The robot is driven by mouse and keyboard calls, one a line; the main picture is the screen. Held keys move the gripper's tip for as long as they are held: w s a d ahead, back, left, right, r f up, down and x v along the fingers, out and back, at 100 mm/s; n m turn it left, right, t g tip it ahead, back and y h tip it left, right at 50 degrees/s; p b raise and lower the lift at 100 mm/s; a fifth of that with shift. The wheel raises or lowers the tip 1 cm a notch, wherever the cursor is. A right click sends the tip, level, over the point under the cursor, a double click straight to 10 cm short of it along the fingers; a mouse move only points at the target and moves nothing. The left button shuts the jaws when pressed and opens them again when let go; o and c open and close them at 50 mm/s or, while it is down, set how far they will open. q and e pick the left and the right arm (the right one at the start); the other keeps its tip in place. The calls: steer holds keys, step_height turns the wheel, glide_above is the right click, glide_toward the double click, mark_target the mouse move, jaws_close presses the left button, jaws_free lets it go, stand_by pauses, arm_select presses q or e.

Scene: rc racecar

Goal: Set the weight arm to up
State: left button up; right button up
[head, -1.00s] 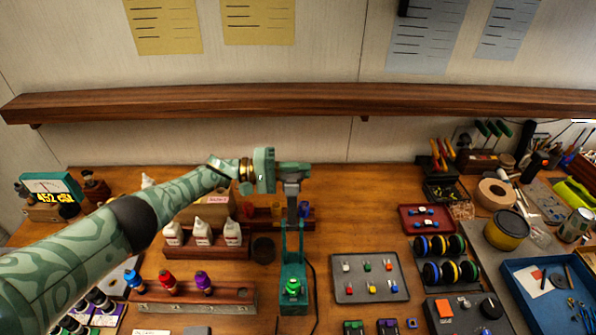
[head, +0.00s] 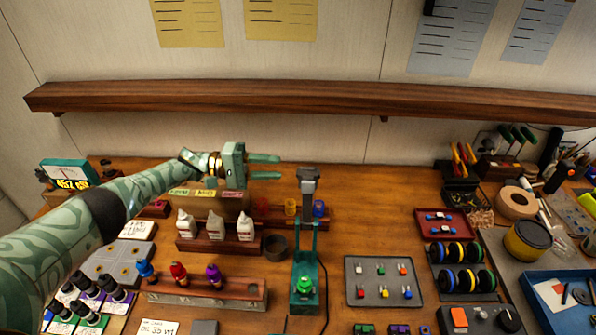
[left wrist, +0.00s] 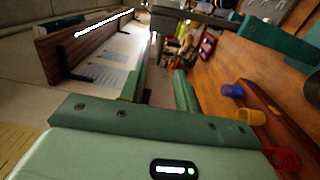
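The weight arm (head: 307,212) stands upright on its teal stand (head: 303,303) in the middle of the bench, with a grey block-shaped weight (head: 308,182) at its top. A green round part (head: 304,285) sits at the stand's front. My left gripper (head: 280,166) is left of the weight and a little above it, apart from it in the picture, its two fingers spread with nothing between them. In the left wrist view the green fingers (left wrist: 160,88) are also apart and empty. My right gripper is not in view.
White bottles (head: 215,227) in a wooden rack and coloured bottles (head: 178,275) in another stand left of the stand. A grey tray (head: 351,297) of small parts lies right of it. Small coloured cups (head: 319,208) are close behind. A wooden shelf (head: 300,100) runs along the wall.

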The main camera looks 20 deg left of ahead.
arm_select(q)
steer(key=b+v, duration=0.1)
steer(key=v, duration=0.4)
steer(key=shift+a, duration=0.1)
stand_by(0.3)
